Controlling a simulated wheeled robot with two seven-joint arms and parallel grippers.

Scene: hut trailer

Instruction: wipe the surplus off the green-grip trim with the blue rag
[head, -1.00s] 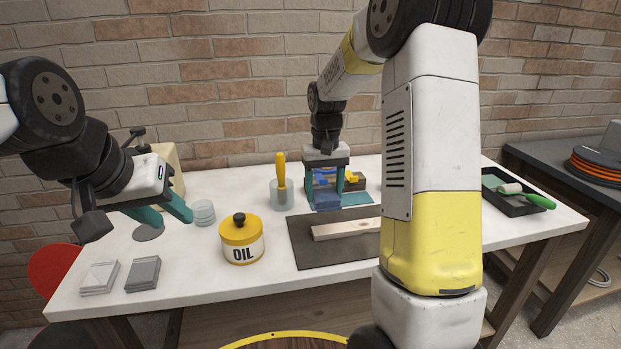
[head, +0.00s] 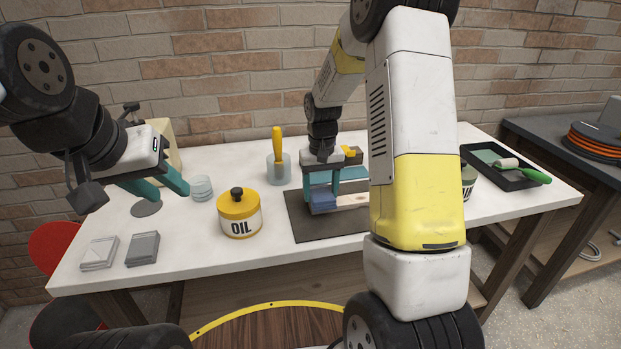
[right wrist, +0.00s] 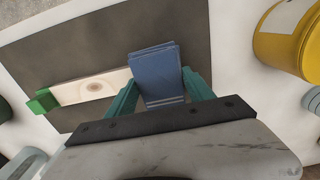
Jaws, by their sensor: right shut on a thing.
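The blue rag (head: 322,203) is folded and held between the teal fingers of my right gripper (head: 321,190). It also shows in the right wrist view (right wrist: 162,75), between both fingers. The rag is at the left end of the pale wooden trim (head: 352,199); I cannot tell whether it touches it. The trim (right wrist: 90,88) lies on a dark mat (head: 297,222). Its green grip (right wrist: 42,101) shows at its far end in the right wrist view; my right arm hides that end in the head view. My left gripper (head: 167,190) is open and empty above the table's left side.
A yellow oil tin (head: 240,218) stands left of the mat, with a yellow-handled brush in a jar (head: 278,165) behind it. Grey pads (head: 142,249) lie front left. A black tray (head: 505,170) with a green-handled roller is at right.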

